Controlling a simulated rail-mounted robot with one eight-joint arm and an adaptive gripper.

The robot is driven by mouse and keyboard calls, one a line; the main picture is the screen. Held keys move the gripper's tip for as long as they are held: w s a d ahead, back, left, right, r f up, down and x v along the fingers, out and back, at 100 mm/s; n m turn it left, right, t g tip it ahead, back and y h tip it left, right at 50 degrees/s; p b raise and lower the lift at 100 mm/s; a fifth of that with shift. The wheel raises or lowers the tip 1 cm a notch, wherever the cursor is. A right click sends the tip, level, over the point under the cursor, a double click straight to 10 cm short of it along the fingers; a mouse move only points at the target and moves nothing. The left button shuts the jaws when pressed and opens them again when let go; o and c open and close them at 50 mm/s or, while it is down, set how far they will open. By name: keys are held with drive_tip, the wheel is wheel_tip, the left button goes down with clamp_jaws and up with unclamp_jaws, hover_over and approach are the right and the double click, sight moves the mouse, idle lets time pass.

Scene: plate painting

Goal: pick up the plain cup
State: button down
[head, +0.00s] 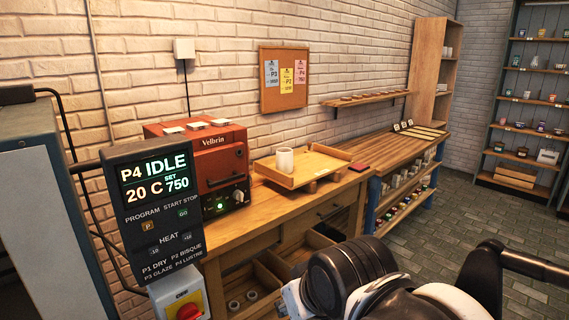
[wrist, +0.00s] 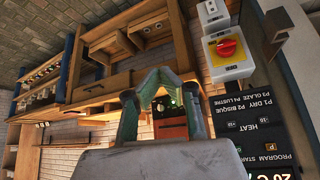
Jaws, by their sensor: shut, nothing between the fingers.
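A white cup (head: 284,160) with no decoration that I can see stands upright on a wooden tray (head: 318,167) on the workbench in the head view. My gripper (wrist: 160,78) shows in the wrist view with its greenish fingers closed together at the tips and nothing between them. It is apart from the cup. I cannot make out the cup in the wrist view. My arm covers the lower right of the head view, and the fingers do not show there.
A red kiln (head: 205,160) stands left of the tray. A control panel (head: 155,215) reading IDLE stands in front of it. Right of the tray is a shelf unit (head: 405,190) with small pots. The workbench (head: 240,232) has open compartments below. The floor (head: 480,230) at right is clear.

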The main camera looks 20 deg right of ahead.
drive_tip(key=c, duration=2.4)
unclamp_jaws()
drive_tip(key=o, duration=2)
drive_tip(key=shift+d, duration=0.1)
